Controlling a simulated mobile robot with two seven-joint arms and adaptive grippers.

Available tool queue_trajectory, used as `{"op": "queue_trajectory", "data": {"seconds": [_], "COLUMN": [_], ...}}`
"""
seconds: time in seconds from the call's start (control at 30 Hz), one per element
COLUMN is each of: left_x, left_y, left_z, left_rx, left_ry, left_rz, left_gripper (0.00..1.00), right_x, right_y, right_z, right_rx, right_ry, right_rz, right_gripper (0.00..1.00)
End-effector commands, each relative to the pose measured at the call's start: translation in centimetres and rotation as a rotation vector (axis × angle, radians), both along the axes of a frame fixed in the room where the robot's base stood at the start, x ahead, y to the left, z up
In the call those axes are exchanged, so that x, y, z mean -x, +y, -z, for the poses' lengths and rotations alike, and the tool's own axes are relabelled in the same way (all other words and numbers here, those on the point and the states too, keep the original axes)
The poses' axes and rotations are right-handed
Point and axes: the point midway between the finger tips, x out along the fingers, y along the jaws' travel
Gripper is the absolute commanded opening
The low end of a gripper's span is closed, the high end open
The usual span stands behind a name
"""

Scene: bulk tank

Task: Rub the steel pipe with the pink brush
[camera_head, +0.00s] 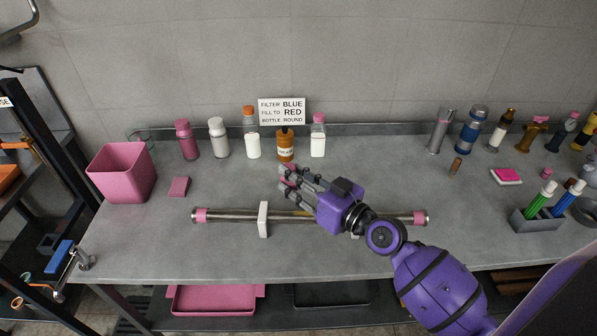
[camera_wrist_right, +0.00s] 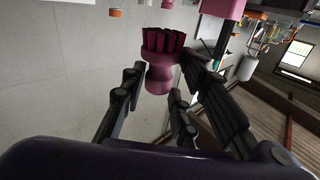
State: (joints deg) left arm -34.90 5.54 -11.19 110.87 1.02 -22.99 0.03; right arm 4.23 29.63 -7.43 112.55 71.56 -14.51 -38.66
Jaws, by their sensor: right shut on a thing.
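The steel pipe (camera_head: 235,216) lies level across the bench, with pink bands near both ends and a white support around it left of middle. My right gripper (camera_head: 290,181) reaches over the pipe, its fingers pointing left and toward the back. In the right wrist view, the gripper (camera_wrist_right: 155,95) is shut on the pink brush (camera_wrist_right: 158,72). The brush's rounded handle sits between the fingers and its dark magenta bristles point away from the palm. The head view shows only bits of pink at the fingers. My right arm hides part of the pipe. My left gripper is not in view.
A pink bin (camera_head: 122,173) and a pink block (camera_head: 179,187) stand at left. Several bottles line the back by a sign (camera_head: 282,111). At right are a pink-and-white pad (camera_head: 506,176) and a grey holder (camera_head: 537,220). Bench space in front of the pipe is clear.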

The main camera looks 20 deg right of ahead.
Motion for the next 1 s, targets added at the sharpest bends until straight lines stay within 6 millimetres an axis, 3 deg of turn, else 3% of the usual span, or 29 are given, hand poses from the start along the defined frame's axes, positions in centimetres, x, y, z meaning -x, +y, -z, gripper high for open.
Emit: {"op": "queue_trajectory", "data": {"seconds": [0.17, 0.5, 0.77, 1.0], "left_x": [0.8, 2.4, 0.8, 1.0], "left_y": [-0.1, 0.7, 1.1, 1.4], "left_z": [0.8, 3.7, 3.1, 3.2], "left_rx": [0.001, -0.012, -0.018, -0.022], "left_ry": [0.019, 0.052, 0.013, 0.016], "left_rz": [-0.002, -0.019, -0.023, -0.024], "left_gripper": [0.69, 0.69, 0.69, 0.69], "right_x": [-1.0, -0.9, -0.9, -1.0], "right_y": [-0.9, -0.9, -0.9, -0.9], "right_z": [0.1, 4.1, 4.6, 4.4], "right_rx": [-0.020, -0.023, -0.023, -0.023], "right_ry": [0.004, 0.011, 0.002, 0.000], "right_rz": [0.001, 0.000, 0.000, 0.000], "right_gripper": [0.02, 0.02, 0.02, 0.02]}}
